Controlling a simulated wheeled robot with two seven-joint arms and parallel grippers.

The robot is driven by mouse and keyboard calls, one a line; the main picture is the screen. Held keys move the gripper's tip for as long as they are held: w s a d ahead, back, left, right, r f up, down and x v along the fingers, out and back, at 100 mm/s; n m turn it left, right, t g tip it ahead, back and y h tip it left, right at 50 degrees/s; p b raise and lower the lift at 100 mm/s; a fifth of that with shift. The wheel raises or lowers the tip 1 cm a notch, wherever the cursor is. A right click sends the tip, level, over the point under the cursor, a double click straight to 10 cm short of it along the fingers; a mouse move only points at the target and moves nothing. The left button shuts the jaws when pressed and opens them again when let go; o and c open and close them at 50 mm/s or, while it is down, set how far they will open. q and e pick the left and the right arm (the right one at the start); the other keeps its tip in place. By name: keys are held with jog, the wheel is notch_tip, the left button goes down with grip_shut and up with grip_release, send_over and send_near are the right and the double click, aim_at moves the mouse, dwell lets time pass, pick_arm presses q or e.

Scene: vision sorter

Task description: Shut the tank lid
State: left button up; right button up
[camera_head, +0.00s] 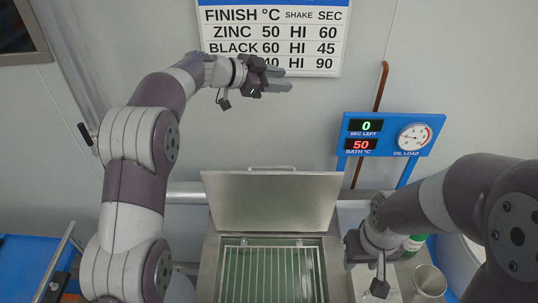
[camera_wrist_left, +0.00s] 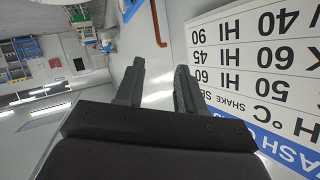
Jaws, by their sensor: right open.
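The tank lid (camera_head: 270,203) is a flat grey metal panel standing raised at the back of the tank, with a bar handle (camera_head: 272,168) on its top edge. The tank (camera_head: 208,262) below is open, showing a wire rack (camera_head: 268,270) over greenish liquid. My left gripper (camera_head: 286,80) is high above the lid, in front of the wall sign, its fingers apart and empty. They also show apart in the left wrist view (camera_wrist_left: 160,85). My right gripper (camera_head: 352,250) is low, just right of the tank; its fingers are mostly hidden, but it is open.
A blue panel (camera_head: 428,130) reads 0 seconds left and bath 50, with an oil load dial (camera_head: 414,138). A metal cup (camera_head: 429,281) and a green bottle (camera_head: 414,243) stand right of the tank beside my right arm. A finish sign (camera_head: 270,40) hangs on the wall.

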pick_arm(q)
jog(key=s+a+f+g+y, duration=0.1)
jog(key=f+g+y, duration=0.1)
jog(key=f, duration=0.3)
jog(key=s+a+f+m+g+y+b, duration=0.1)
jog(key=s+a+f+g+y, duration=0.1)
jog(key=f, duration=0.4)
jog(key=s+a+f+g+y, duration=0.1)
jog(key=a+f+g+y, duration=0.1)
jog(key=f, duration=0.4)
jog(key=shift+s+f+m+y, duration=0.15)
jog(key=shift+s+m+y, duration=0.15)
jog(key=shift+y, duration=0.5)
jog(key=p+x, duration=0.2)
jog(key=x, duration=0.4)
jog(key=shift+d, duration=0.15)
jog(key=shift+f, duration=0.45)
jog(key=shift+d, duration=0.15)
pick_arm(e)
jog(key=shift+s+r, duration=0.35)
jog(key=shift+r, duration=0.35)
pick_arm(q)
grip_shut()
